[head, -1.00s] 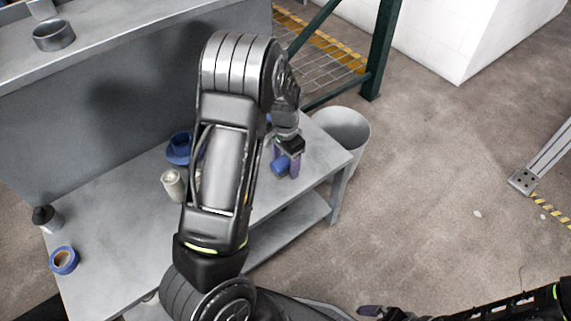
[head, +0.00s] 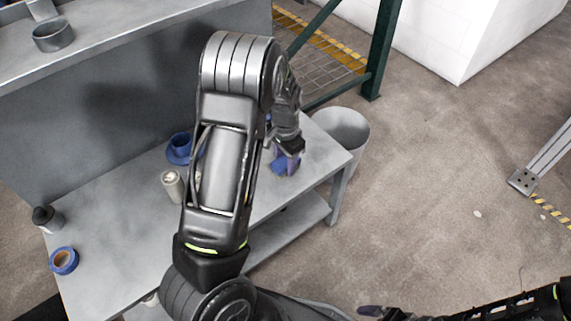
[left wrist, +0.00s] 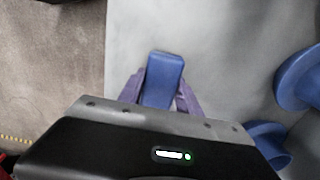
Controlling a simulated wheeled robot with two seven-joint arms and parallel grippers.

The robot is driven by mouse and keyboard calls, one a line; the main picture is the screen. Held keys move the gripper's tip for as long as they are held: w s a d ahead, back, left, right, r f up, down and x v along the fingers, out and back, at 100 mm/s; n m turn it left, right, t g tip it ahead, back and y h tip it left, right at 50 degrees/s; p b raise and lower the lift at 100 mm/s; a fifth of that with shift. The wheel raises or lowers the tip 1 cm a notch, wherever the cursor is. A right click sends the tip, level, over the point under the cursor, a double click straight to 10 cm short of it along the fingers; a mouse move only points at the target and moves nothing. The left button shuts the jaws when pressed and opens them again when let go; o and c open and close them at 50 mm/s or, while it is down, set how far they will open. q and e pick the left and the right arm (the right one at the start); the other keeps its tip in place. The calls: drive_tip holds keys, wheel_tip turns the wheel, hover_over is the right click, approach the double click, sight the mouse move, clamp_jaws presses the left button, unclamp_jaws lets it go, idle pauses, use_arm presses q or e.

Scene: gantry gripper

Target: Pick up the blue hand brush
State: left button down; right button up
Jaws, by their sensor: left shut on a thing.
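The blue hand brush (head: 281,168) is at the right end of the grey workbench, mostly covered by my left gripper in the head view. My left gripper (head: 287,165) reaches down over it with its purple fingers closed. In the left wrist view the blue end of the brush (left wrist: 163,75) sticks out between the purple fingers (left wrist: 163,97), one on each side. The rest of the brush is hidden by the gripper body. I cannot tell whether the brush still touches the bench.
On the workbench (head: 110,230) stand a blue flanged piece (head: 179,149), a pale cylinder (head: 172,185), a dark-capped bottle (head: 46,217) and a blue tape roll (head: 64,260). A grey bin (head: 343,135) stands beyond the bench's right end. Floor to the right is open.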

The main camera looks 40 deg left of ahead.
use_arm(q)
drive_tip(key=shift+r, duration=0.5)
wheel_tip(320, 180, up, 10)
drive_tip(key=p, duration=0.3)
drive_tip(key=shift+f, duration=0.2)
idle(0.5)
